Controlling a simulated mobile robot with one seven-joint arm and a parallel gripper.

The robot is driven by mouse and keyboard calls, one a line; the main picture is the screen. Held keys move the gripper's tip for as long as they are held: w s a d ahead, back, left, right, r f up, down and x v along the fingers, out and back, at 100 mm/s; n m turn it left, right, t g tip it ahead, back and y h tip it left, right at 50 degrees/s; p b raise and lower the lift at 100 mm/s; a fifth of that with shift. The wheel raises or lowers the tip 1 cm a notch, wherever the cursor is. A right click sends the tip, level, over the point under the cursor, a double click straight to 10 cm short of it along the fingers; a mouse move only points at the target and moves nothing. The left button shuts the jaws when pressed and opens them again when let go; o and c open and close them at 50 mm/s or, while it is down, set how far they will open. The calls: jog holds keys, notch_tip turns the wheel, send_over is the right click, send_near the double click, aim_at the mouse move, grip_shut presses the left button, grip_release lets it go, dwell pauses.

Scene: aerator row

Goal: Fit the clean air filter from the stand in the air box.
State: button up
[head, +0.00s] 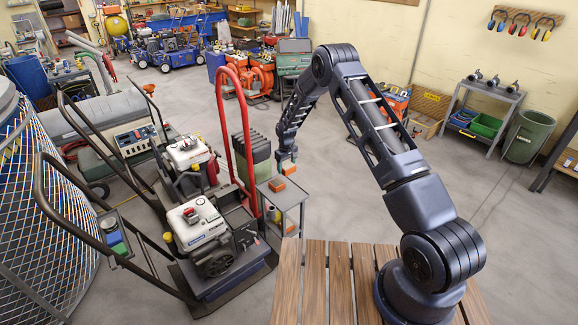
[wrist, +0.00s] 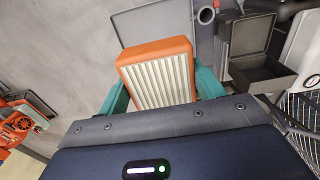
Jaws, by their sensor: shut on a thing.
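The air filter (wrist: 157,75) has an orange frame and pale pleats. It sits between the teal fingers of my gripper (wrist: 162,92), which is shut on it. In the head view my gripper (head: 287,158) holds the filter (head: 288,168) above the small grey stand (head: 291,196). A second orange piece (head: 277,184) shows on or just over the stand top; I cannot tell what it is. In the wrist view an open dark grey box with a raised lid, apparently the air box (wrist: 262,76), is right of the filter, apart from it. Its inside is partly in shadow.
Two wheeled machines with white-topped engines (head: 198,222) stand left of the stand. A slatted wooden bench (head: 313,285) is in front. Open floor (head: 390,190) lies to the right.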

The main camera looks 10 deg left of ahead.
jog(key=shift+s+a+f, duration=2.25)
jog(key=shift+a+f, duration=0.95)
jog(key=shift+a, duration=0.9)
jog(key=shift+s+a+f, duration=2.25)
jog(key=shift+a+f, duration=1)
jog(key=shift+a, duration=0.8)
jog(key=shift+s+a+f, duration=2.25)
jog(key=shift+a+f, duration=0.95)
jog(key=shift+a, duration=0.9)
jog(key=shift+f, duration=1.9)
jog(key=o, duration=1)
notch_tip(320, 180, up, 11)
